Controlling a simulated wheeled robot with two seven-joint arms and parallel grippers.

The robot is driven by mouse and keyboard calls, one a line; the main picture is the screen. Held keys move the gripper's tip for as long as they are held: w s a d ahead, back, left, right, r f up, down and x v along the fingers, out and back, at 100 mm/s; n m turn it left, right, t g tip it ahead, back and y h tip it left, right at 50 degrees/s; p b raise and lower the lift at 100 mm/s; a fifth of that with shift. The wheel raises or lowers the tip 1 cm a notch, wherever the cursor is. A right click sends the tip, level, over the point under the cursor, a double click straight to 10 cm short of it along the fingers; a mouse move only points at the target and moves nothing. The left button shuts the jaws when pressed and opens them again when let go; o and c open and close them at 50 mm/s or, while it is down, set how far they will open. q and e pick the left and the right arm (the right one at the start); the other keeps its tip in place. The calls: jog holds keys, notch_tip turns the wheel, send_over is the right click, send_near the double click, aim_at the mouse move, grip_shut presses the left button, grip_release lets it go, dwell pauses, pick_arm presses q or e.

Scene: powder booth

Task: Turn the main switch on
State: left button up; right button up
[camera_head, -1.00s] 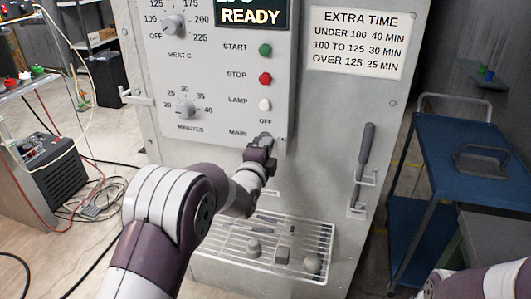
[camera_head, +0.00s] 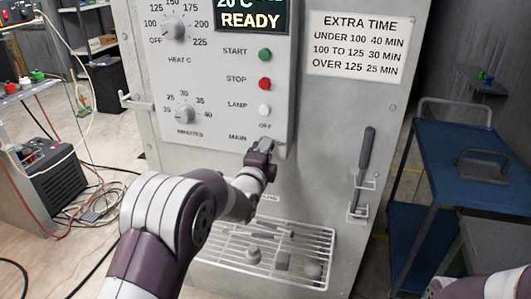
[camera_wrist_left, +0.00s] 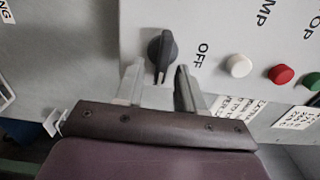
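The main switch (camera_wrist_left: 164,48) is a dark grey rotary knob with a raised grip bar, on the pale panel (camera_wrist_left: 222,30) in the left wrist view. Its bar lies across the direction of the OFF label (camera_wrist_left: 202,55), not pointing at it. My left gripper (camera_wrist_left: 158,76) has its two fingers apart, one on each side of the bar's lower end, with visible gaps. In the head view my left gripper (camera_head: 265,146) is at the panel's lower right, under the OFF label, and mostly hides the switch. My right gripper is out of view.
Above the switch are a white lamp button (camera_head: 264,110), a red stop button (camera_head: 265,84) and a green start button (camera_head: 264,55). The display (camera_head: 250,16) reads READY. A wire rack (camera_head: 215,250) juts out below, and a handle (camera_head: 366,150) stands at the right.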

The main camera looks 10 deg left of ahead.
pick_arm(q)
jog(key=s+b, duration=0.1)
jog(key=s, duration=1.1)
jog(key=shift+s+a+b, duration=0.25)
jog(key=shift+s+b, duration=0.1)
jog(key=shift+b, duration=0.05)
jog(key=s+f+n+g+p, duration=0.1)
jog(key=s+f+n+g, duration=0.55)
jog(key=f+n, duration=0.35)
jog(key=s+r+n+g+p, duration=0.1)
jog(key=s+n+g+p, duration=0.6)
jog(key=s, duration=0.8)
jog(key=shift+a+r+n+g+y+p, duration=0.25)
jog(key=shift+n+g, duration=0.45)
jog(key=shift+g, duration=0.85)
